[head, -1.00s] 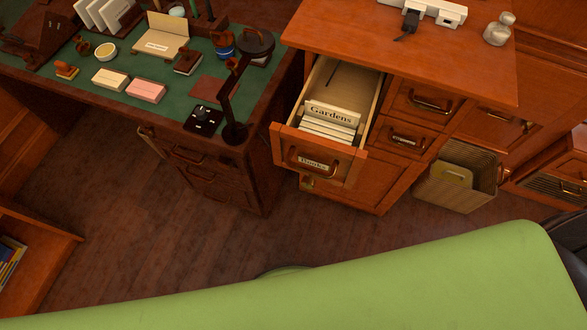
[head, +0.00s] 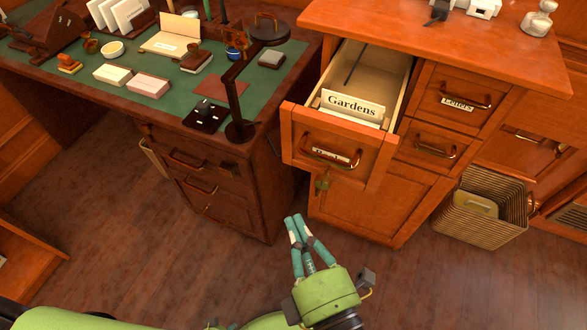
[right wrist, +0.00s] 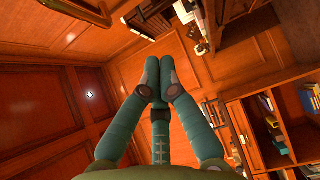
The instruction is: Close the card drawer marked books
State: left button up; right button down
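The card drawer (head: 295,135) stands pulled well out of the wooden cabinet (head: 375,205) in the head view. Its front has a brass handle (head: 335,163) over a label that is hard to read now but read "Books" earlier. Inside are a pale divider card marked "Gardens" (head: 352,105), some white cards and a dark rod. My right gripper (head: 294,219) is below and a little left of the drawer front in the picture, apart from it. Its fingers are together and empty, as the right wrist view (right wrist: 160,76) also shows. My left gripper is out of view.
A dark desk (head: 225,190) with a green top, lamp (head: 240,130) and stamps stands close left of the drawer. A key (head: 321,183) hangs below the drawer front. A wicker basket (head: 482,212) is at the right. The floor in front is clear.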

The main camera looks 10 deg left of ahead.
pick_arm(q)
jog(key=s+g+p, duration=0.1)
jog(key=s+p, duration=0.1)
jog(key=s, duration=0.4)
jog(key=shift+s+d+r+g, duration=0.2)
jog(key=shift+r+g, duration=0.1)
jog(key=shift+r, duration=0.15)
pick_arm(e)
send_over(287, 163)
jog(key=s, duration=0.4)
jog(key=shift+w+d, duration=0.2)
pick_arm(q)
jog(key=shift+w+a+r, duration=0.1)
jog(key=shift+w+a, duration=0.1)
